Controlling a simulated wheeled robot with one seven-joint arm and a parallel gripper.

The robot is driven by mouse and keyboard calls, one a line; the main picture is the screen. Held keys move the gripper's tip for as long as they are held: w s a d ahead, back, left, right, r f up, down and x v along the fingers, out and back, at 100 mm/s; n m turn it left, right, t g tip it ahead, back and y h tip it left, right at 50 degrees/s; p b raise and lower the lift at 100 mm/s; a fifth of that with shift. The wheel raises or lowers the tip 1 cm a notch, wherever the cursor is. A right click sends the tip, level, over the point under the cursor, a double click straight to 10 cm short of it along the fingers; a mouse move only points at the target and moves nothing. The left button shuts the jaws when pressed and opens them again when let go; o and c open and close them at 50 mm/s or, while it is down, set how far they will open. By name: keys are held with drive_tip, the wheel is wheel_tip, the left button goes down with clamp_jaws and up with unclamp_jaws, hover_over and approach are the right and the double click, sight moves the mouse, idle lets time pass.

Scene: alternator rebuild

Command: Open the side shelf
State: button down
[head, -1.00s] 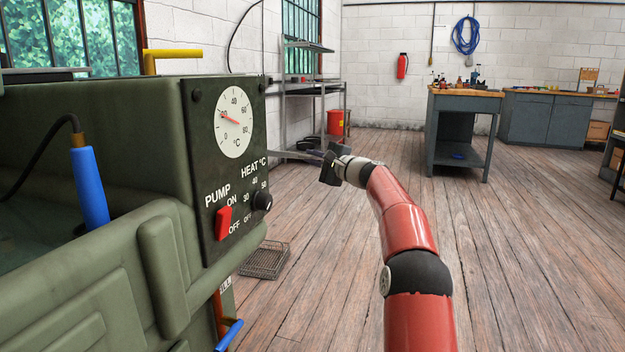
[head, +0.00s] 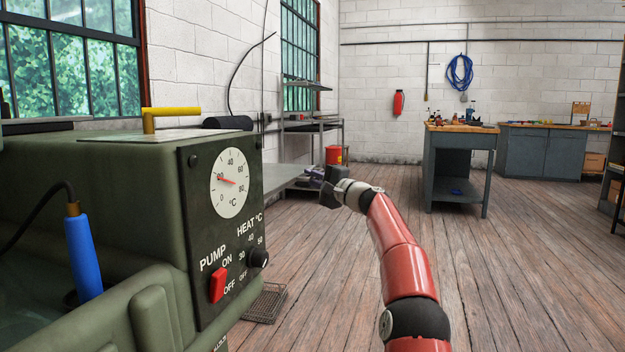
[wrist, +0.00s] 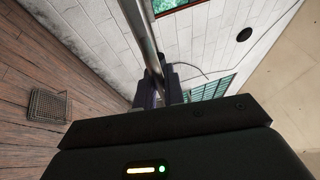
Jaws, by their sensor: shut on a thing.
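The side shelf (head: 284,176) is a flat grey metal panel, seen past the right side of the green parts washer (head: 160,175). It looks about level, with its near end hidden behind the washer. My gripper (head: 320,181) is at the shelf's right outer end in the head view. In the wrist view my gripper (wrist: 158,93) has its dark fingers shut on a grey metal edge (wrist: 141,35), which looks like the shelf's. The head view hides the exact contact behind the gripper body.
A wire basket (head: 266,302) lies on the floor by the washer; it also shows in the wrist view (wrist: 48,105). A metal rack (head: 312,130) and red bucket (head: 334,155) stand behind. A workbench (head: 458,165) is at the back right. The floor to the right is clear.

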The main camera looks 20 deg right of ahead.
drive_tip(key=c, duration=1.5)
unclamp_jaws()
drive_tip(key=shift+a, duration=0.1)
drive_tip(key=shift+s+d+f+b, duration=0.2)
drive_tip(key=shift+s+f+b, duration=0.05)
drive_tip(key=shift+s+b, duration=0.1)
drive_tip(key=r+b+v, duration=0.1)
drive_tip(key=b+v, duration=0.2)
drive_tip(key=v, duration=0.4)
drive_tip(key=shift+f, duration=0.25)
drive_tip(key=shift+s+d, duration=0.1)
